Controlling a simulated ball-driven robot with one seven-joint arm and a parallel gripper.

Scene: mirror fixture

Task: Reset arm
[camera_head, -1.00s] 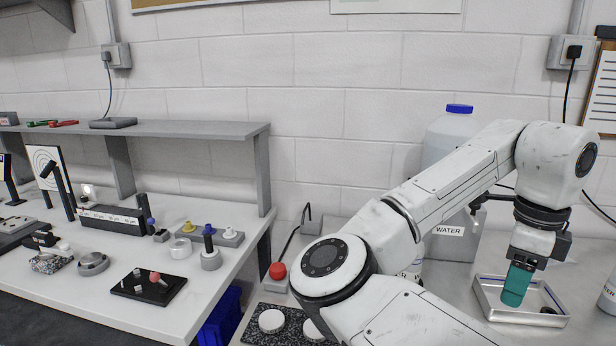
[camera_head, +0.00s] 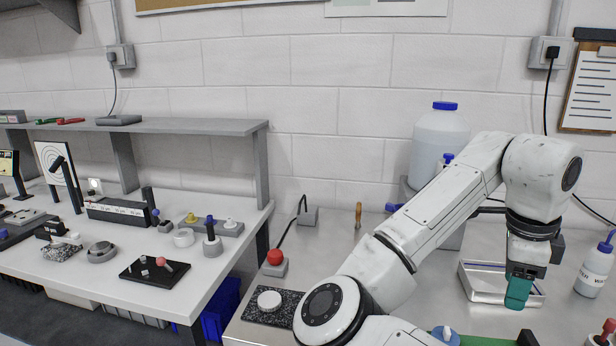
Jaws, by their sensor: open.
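My arm reaches from the bottom middle to the right, bends at the elbow and hangs down there. My gripper (camera_head: 519,291), with a teal end, points down in front of a shallow metal tray (camera_head: 480,283) on the right bench. The gap between its fingers cannot be made out from this side. It hides part of the tray. No object can be made out in the gripper.
A large bottle with a blue cap (camera_head: 440,135) stands behind my arm. A wash bottle (camera_head: 595,268) is right of the tray. A red button (camera_head: 275,258) and a granite plate (camera_head: 262,309) are on the bench's left. The left bench (camera_head: 205,275) holds several small fixtures.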

